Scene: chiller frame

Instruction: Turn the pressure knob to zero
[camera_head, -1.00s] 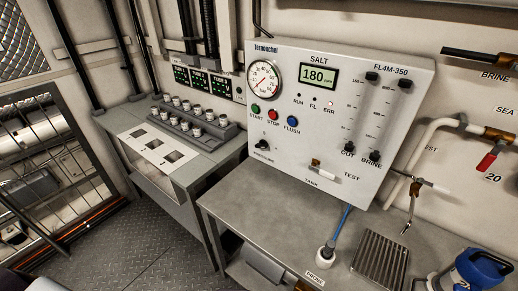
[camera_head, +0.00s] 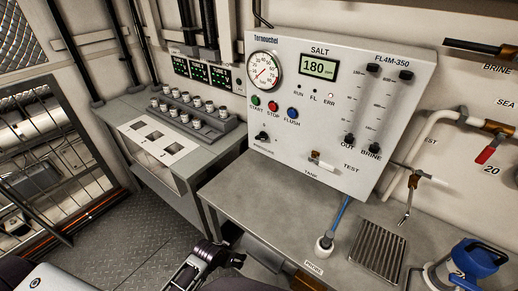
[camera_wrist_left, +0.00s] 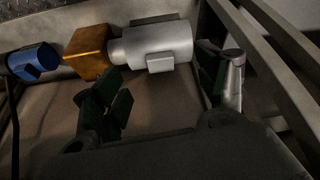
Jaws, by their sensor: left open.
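The pressure knob (camera_head: 262,136) is a small black knob low on the left of the white control panel (camera_head: 285,165), above the PRESSURE label. The round pressure gauge (camera_head: 264,71) with a red needle sits above it at the panel's upper left. My left gripper (camera_head: 222,255) is at the bottom of the head view, in front of the bench and well below the knob, touching nothing that I can see. In the left wrist view its fingers (camera_wrist_left: 165,95) are spread apart and empty. My right gripper is not in view.
A grey bench (camera_head: 300,215) carries the panel, a probe (camera_head: 325,244) and a slotted drain (camera_head: 378,253). A blue pump (camera_head: 472,262) stands at right. The wrist view shows a silver cylinder (camera_wrist_left: 158,43) with an orange block (camera_wrist_left: 87,52) beyond the fingers. A lower side table (camera_head: 180,158) stands left.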

